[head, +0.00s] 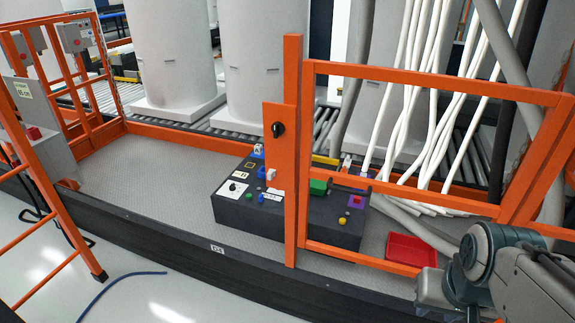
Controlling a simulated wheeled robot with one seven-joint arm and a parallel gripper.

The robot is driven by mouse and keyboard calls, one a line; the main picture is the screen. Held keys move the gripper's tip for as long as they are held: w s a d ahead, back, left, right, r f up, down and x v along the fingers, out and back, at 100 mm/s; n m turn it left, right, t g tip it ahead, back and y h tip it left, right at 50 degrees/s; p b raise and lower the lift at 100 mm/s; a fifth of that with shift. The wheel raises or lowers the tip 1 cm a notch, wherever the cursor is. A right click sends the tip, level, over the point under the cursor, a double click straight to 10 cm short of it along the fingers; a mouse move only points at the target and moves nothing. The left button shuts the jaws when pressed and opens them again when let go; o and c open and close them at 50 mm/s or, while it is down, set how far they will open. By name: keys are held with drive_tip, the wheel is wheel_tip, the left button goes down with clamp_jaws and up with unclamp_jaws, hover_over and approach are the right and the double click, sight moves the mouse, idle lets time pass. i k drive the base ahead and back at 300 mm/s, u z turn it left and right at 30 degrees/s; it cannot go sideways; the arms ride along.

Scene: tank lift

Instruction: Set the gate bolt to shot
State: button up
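An orange gate (430,75) of square tube stands at the right of the lift platform. Its tall upright post (292,215) is near the picture's middle. An orange plate (279,165) is on the post's left side and carries a black knob (278,129), which looks like the gate bolt's handle. Whether the bolt is shot or drawn cannot be told at this size. My arm shows at the bottom right, apart from the plate and knob. My gripper's fingers are not visible.
Behind the post, a dark control box (240,200) with several coloured parts sits on the grey platform floor (150,180). A red tray (408,250) lies by the gate's lower rail. White hoses (430,120) hang behind the gate. An orange ladder-like frame (45,180) stands left.

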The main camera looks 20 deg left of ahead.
sight(272, 172)
drive_tip(key=u, duration=0.55)
drive_tip(key=k, duration=1.3)
drive_tip(key=u, duration=1.15)
drive_tip(key=i, duration=1.35)
drive_tip(key=z, duration=0.8)
drive_tip(key=i, duration=0.5)
drive_tip(key=z, duration=0.45)
